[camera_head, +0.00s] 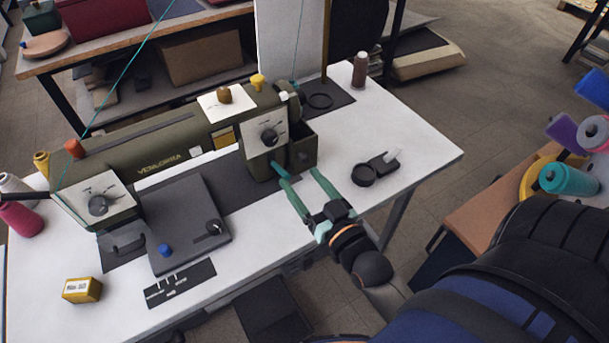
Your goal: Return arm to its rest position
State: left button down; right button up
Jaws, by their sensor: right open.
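My right arm comes in from the lower right over the white table (420,145). Its gripper (293,170) has two teal fingers spread apart, with nothing seen between them. The fingertips are at the lower front of the olive sewing machine's (170,155) right end, by a small open dark box (303,150). I cannot tell whether they touch it. My left gripper is not in view.
A black round item (364,175) and a brown spool (360,70) stand right of the machine. A yellow box (82,290) sits at the front left. A shelf of coloured rolls (570,180) is at the right.

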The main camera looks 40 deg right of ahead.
dwell(0.3)
jog(key=s+a+f+n+g+y, duration=0.2)
jog(key=s+a+f+n+g, duration=0.15)
jog(key=f+g, duration=0.35)
jog(key=s+f+g, duration=0.3)
jog(key=s+g, duration=0.5)
jog(key=s, duration=0.4)
jog(key=w+a+f+t, duration=0.2)
jog(key=f+t, duration=0.1)
jog(key=f, duration=0.2)
jog(key=w+a+f+t+y, duration=0.1)
jog(key=w+a+f+t, duration=0.1)
jog(key=f, duration=0.4)
jog(key=shift+a+f+n+t, duration=0.15)
jog(key=shift+a+n+t, duration=0.15)
jog(key=shift+t, duration=0.3)
dwell(0.7)
